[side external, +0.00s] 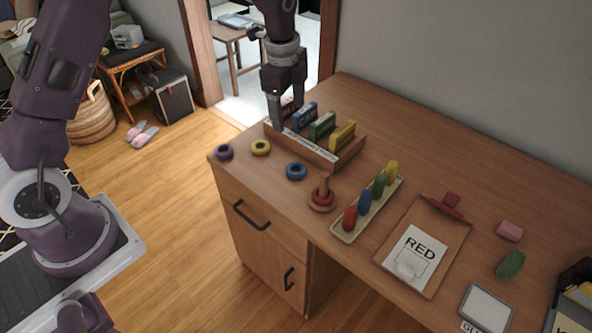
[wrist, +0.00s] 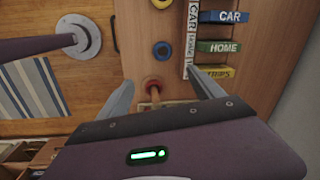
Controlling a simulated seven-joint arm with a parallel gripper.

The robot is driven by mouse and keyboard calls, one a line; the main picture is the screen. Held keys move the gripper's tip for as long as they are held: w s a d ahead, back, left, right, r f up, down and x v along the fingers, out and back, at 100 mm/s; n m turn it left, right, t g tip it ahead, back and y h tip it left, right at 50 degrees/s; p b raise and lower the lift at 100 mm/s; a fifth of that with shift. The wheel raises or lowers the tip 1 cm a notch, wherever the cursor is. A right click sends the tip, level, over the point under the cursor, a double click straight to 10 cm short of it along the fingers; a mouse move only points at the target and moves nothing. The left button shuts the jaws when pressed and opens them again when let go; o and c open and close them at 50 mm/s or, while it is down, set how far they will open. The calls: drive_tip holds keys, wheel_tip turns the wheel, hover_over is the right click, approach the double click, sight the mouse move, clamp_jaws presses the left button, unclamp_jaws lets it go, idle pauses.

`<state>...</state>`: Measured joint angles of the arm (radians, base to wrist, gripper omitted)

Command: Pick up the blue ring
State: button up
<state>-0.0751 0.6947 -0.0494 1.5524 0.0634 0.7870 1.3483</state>
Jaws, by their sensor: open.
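The blue ring (side external: 296,177) lies flat on the desk, between the yellow ring (side external: 260,153) and the peg stand with a red ring (side external: 322,198). In the wrist view the blue ring (wrist: 162,57) appears beyond my fingertips, roughly between their directions. My gripper (side external: 286,115) is open and points down, appearing over the left end of the wooden block tray in the side view, behind the blue ring. The wrist view shows its two fingers (wrist: 160,78) spread, with nothing between them. Its exact height above the desk is unclear.
The wooden tray (side external: 340,162) holds several labelled blocks. A purple ring (side external: 224,152) lies near the desk's left corner. The desk's front edge is close to the rings.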

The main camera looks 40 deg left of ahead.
sight(296, 164)
drive_tip(key=w+f+m, duration=0.1)
drive_tip(key=f, duration=0.6)
drive_tip(key=w+f+m, duration=0.1)
drive_tip(key=f, duration=0.6)
drive_tip(key=w+f+m+g, duration=0.1)
drive_tip(key=f+m, duration=0.1)
drive_tip(key=f, duration=0.5)
drive_tip(key=shift+w+a, duration=0.15)
drive_tip(key=shift+a, duration=0.15)
drive_tip(key=shift+r, duration=0.1)
drive_tip(key=c, duration=1.4)
